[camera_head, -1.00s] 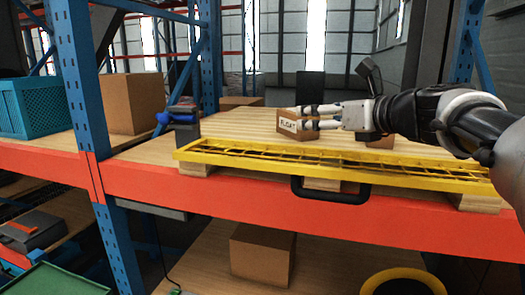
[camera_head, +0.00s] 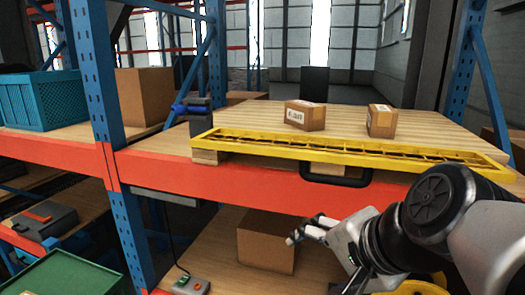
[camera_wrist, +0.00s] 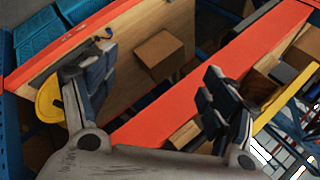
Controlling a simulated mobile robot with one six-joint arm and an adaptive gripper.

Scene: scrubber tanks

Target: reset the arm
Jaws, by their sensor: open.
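My gripper (camera_head: 310,230) is in front of the shelf rack, below the red beam, at the height of the lower shelf. In the wrist view my gripper (camera_wrist: 155,90) shows its two fingers spread apart with nothing between them. My arm comes in from the right edge of the head view and is bent down. A small cardboard box labelled "FLOAT" (camera_head: 305,115) stands on the upper shelf board, apart from my gripper. A second small box (camera_head: 382,121) stands to its right.
A yellow frame (camera_head: 340,155) runs along the upper shelf's front edge, above the red beam (camera_head: 235,182). A larger cardboard box (camera_head: 264,241) sits on the lower shelf behind my gripper. A blue crate (camera_head: 45,100) is at left. A blue rack post (camera_head: 95,80) stands left of centre.

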